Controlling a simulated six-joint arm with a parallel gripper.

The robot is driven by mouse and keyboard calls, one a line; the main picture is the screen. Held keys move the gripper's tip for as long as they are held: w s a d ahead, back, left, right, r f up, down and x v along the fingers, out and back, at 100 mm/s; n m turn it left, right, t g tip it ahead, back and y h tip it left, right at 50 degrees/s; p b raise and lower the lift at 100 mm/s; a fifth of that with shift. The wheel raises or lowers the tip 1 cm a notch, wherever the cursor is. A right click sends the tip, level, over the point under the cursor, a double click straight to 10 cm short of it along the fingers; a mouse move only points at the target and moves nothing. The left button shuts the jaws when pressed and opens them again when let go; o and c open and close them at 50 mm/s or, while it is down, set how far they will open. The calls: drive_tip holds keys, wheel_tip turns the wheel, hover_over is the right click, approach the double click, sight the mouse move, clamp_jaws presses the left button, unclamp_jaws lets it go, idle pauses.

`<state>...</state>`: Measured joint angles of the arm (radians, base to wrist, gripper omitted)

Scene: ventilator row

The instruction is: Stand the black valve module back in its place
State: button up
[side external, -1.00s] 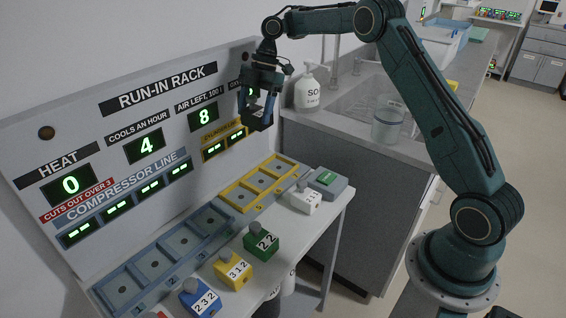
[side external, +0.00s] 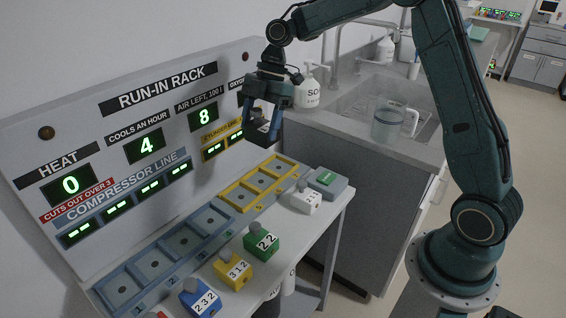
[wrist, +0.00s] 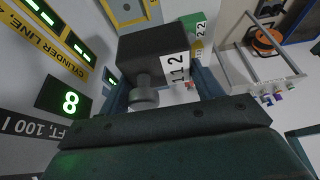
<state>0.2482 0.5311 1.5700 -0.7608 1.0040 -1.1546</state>
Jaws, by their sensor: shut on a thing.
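My gripper (side external: 262,119) is shut on the black valve module (side external: 257,132), in the air in front of the right part of the rack panel. In the wrist view the black module (wrist: 150,44) is a dark block with a round knob and a white label that seems to read 1 1 2. Below on the bench are a row of empty blue places (side external: 184,241), the compressor line, and a row of empty yellow places (side external: 261,182), the cylinder line. The module is clear of both rows.
Along the bench's front edge stand a blue module (side external: 199,299), a yellow module (side external: 233,270), a green module (side external: 261,242) and a white module (side external: 306,200). A soap bottle (side external: 307,92) and a jug (side external: 388,122) stand by the sink.

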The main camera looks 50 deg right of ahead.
drive_tip(key=shift+s+a+f, duration=0.8)
drive_tip(key=shift+s+a, duration=0.65)
drive_tip(key=shift+s, duration=3.15)
wheel_tip(320, 180, down, 16)
drive_tip(key=shift+f, duration=0.1)
drive_tip(key=shift+f, duration=1.9)
drive_tip(key=shift+f, duration=0.1)
drive_tip(key=o, duration=1.2)
